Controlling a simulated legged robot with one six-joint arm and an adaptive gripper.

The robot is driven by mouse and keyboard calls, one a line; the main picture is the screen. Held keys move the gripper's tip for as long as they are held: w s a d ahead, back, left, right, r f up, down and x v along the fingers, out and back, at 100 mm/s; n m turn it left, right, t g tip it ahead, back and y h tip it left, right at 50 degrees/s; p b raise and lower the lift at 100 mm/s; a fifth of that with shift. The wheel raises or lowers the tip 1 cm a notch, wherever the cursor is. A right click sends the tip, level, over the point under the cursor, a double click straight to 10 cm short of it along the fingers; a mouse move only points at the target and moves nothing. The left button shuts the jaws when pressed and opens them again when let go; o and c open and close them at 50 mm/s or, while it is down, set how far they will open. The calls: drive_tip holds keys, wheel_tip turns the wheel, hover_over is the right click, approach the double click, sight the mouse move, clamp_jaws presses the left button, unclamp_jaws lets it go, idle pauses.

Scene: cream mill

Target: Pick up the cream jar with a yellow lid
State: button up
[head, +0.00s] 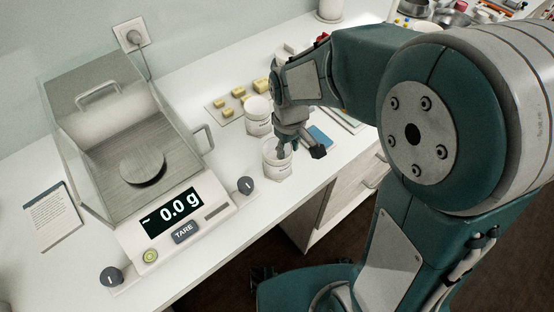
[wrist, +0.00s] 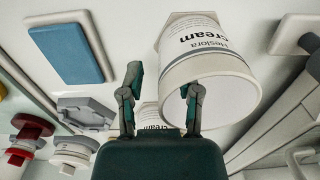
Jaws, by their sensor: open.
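A white cream jar (head: 277,168) stands upright near the counter's front edge, with a pale rim and no yellow lid visible on it. In the wrist view the large jar (wrist: 212,40) has black "Hesiora cream" lettering upside down. My gripper (head: 287,148) is open at this jar's top. In the wrist view one finger of my gripper (wrist: 163,84) overlaps the jar's rim and the other is outside it. I cannot tell whether the first finger is inside the jar. A second white jar (head: 258,122) stands just behind. It is partly hidden between the fingers in the wrist view (wrist: 151,115).
A scale (head: 172,228) reading 0.0 g, with a clear shield, stands at left. Yellow blocks (head: 239,92) lie on a board behind the jars. A blue pad (head: 320,137) lies right of the gripper. A paper note (head: 51,217) lies far left.

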clamp_jaws()
